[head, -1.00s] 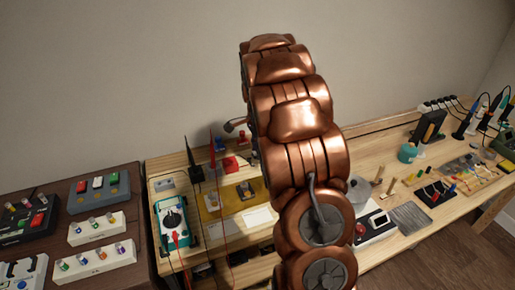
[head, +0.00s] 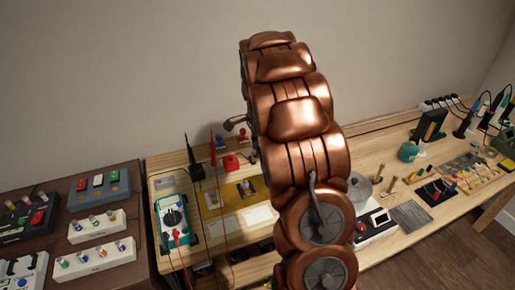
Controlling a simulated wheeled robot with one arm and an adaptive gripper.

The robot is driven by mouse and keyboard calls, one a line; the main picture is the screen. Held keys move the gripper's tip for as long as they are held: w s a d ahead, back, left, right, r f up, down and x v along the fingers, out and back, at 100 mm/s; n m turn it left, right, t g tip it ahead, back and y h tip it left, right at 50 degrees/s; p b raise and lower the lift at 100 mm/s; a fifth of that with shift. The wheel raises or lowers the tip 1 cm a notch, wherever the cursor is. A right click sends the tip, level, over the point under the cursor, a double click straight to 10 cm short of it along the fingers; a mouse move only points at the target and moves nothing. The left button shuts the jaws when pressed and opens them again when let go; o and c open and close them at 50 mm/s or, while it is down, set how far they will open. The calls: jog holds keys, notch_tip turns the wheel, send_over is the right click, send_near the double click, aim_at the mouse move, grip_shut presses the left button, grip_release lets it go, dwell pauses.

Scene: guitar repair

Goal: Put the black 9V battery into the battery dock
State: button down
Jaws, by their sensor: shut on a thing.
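My gripper is not in view; my copper arm rises through the middle of the picture and covers that part of the bench. I cannot make out the black 9V battery. I cannot identify the battery dock for sure; a yellow panel (head: 213,203) with a small grey part on it lies on the wooden bench, left of my arm.
A teal multimeter (head: 174,218) with red and black probes stands on the bench's left. Pedal-like boxes with knobs (head: 100,225) fill the dark table at left. A soldering board (head: 435,191) and a black stand (head: 430,127) are right of my arm. Wall behind is clear.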

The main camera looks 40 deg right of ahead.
jog(key=shift+f+b, duration=0.35)
jog(key=shift+f, duration=0.7)
dwell(0.5)
jog(key=shift+c, duration=2.2)
grip_release()
jog(key=shift+r, duration=0.1)
jog(key=shift+r+p, duration=0.85)
jog(key=shift+r, duration=2.6)
